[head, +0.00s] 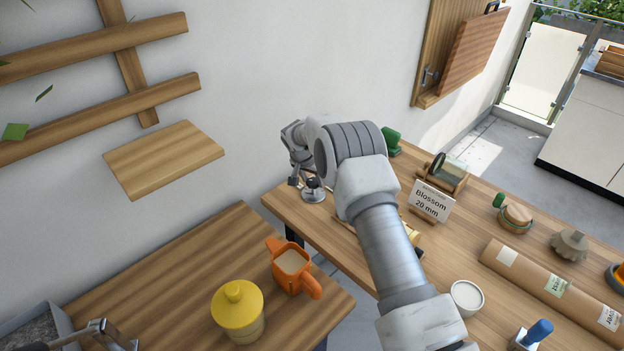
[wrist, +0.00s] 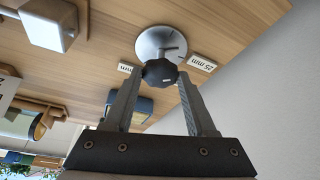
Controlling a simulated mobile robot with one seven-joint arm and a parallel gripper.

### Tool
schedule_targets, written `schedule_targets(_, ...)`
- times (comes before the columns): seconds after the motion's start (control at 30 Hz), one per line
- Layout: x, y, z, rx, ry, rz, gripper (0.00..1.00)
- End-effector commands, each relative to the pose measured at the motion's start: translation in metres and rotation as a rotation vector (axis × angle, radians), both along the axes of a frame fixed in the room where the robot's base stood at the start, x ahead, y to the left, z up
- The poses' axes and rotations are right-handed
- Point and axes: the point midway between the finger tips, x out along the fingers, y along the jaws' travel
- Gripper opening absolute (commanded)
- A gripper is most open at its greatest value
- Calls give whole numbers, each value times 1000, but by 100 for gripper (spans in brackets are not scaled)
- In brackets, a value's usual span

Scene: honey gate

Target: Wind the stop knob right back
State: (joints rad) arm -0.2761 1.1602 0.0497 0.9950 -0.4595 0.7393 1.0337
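The stop knob (wrist: 160,73) is a black lobed knob on a round silver dial plate (wrist: 150,41) in the wrist view. A dark pointer mark shows on the plate, with a "25 mm" label (wrist: 203,63) to its right and a partly hidden mm label (wrist: 127,68) to its left. My gripper (wrist: 160,78) has its two fingers apart, one on either side of the knob. Whether they touch it is unclear. In the head view my gripper (head: 303,182) points down beside the small dial plate (head: 314,196) at the table's far left corner.
A card (head: 428,201) reads "Blossom 20 mm". A glass jar in a wooden cradle (head: 448,172), a white cup (head: 466,297) and a cardboard tube (head: 550,283) share that table. An orange mug (head: 292,271) and a yellow-lidded pot (head: 238,311) stand on the nearer table.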

Motion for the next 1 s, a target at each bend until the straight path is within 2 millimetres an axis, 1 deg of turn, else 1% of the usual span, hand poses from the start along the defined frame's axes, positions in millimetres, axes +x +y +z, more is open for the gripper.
schedule_targets(0.03,0,0,0,0,0,0,45)
schedule_targets(0.17,0,0,0,0,0,0,22)
schedule_targets(0.2,0,0,0,0,0,0,15)
schedule_targets(0.27,0,0,0,0,0,0,4)
schedule_targets(0.3,0,0,0,0,0,0,0)
schedule_targets(0.53,0,0,0,0,0,21,0)
schedule_targets(0.67,0,-1,-1,1,0,69,0)
schedule_targets(0.87,-1,-3,-2,1,-2,199,0)
schedule_targets(1.0,-1,-4,-2,2,-2,325,0)
